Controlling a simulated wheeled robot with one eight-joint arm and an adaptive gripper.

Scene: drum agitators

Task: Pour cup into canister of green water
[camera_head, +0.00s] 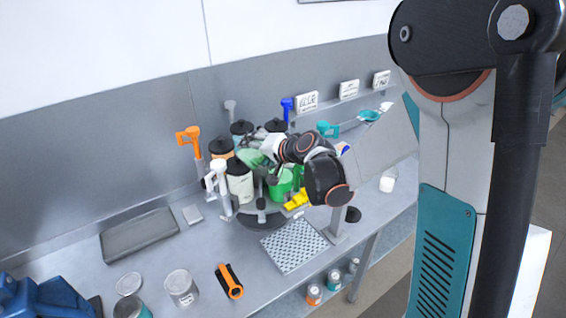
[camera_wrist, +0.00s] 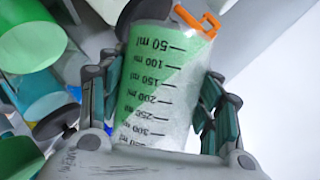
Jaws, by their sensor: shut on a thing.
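The clear cup (camera_wrist: 158,95), marked with a ml scale, is between the fingers of my gripper (camera_wrist: 160,74) in the wrist view. My gripper is shut on it. Green liquid lies inside with a slanted edge across the scale, so the cup looks tilted. In the head view my gripper (camera_head: 268,149) is over the cluster of containers, and a pale green patch beside it looks like the cup (camera_head: 250,157). A bright green canister (camera_head: 280,187) stands just below my gripper. Its opening is largely hidden by my arm.
Black-lidded jars (camera_head: 240,187) crowd close to the left of my gripper. An orange-handled post (camera_head: 190,140) and a white one (camera_head: 219,180) rise nearby. A perforated plate (camera_head: 295,246) lies in front. A grey tray (camera_head: 140,236) is at left.

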